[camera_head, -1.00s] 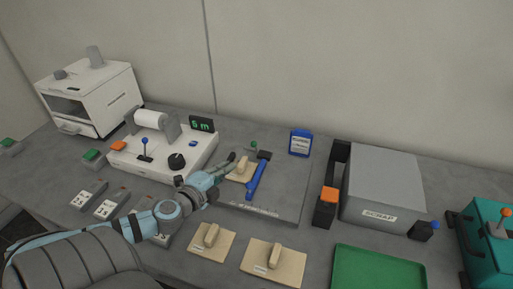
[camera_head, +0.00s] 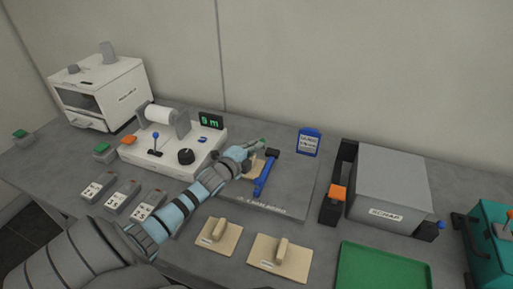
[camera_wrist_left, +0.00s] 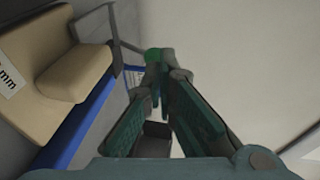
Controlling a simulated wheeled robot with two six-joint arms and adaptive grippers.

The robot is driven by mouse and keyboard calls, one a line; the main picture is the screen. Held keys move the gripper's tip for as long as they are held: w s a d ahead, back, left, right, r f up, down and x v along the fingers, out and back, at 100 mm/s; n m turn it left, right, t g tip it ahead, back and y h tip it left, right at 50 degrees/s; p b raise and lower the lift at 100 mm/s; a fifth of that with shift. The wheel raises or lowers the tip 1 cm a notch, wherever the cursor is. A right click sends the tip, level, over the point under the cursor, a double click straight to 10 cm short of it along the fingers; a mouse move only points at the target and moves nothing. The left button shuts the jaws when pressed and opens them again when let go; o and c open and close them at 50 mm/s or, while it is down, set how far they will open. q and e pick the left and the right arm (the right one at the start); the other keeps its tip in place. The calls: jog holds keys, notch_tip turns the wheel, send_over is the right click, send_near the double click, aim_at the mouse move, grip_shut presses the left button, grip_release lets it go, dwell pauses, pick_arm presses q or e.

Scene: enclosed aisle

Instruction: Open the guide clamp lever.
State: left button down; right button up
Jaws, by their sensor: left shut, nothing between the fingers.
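A green-knobbed lever (camera_wrist_left: 153,54), which looks like the clamp lever, stands at the back of the grey plate (camera_head: 292,190). Its knob also shows small in the head view (camera_head: 263,141). My left gripper (camera_head: 256,147) is shut and empty, with its fingertips (camera_wrist_left: 166,74) right at the knob; I cannot tell if they touch it. A blue bar (camera_head: 264,178) with a dark block (camera_head: 273,152) at its far end lies on the plate. A tan block with a handle (camera_wrist_left: 75,72) lies beside the bar, partly hidden by my gripper in the head view. My right gripper is not in view.
A white machine (camera_head: 180,158) with a roll, black knob and "0 m" display (camera_head: 210,121) stands left of my gripper. A blue labelled holder (camera_head: 308,142) and grey scrap box (camera_head: 388,185) stand to the right. Tan handled blocks (camera_head: 218,235) and a green tray (camera_head: 382,268) lie in front.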

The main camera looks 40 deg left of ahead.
pick_arm(q)
jog(key=shift+w+a+f+b, duration=0.1)
jog(key=shift+w+f+b, duration=0.25)
jog(key=shift+w, duration=0.35)
jog(key=shift+r, duration=0.1)
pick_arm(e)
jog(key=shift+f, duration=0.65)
pick_arm(q)
jog(key=shift+r, duration=0.15)
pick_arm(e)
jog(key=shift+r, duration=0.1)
pick_arm(q)
jog(key=shift+a+r+p, duration=0.1)
jog(key=shift+p, duration=0.25)
jog(key=shift+w+g, duration=0.2)
jog(key=shift+g, duration=0.1)
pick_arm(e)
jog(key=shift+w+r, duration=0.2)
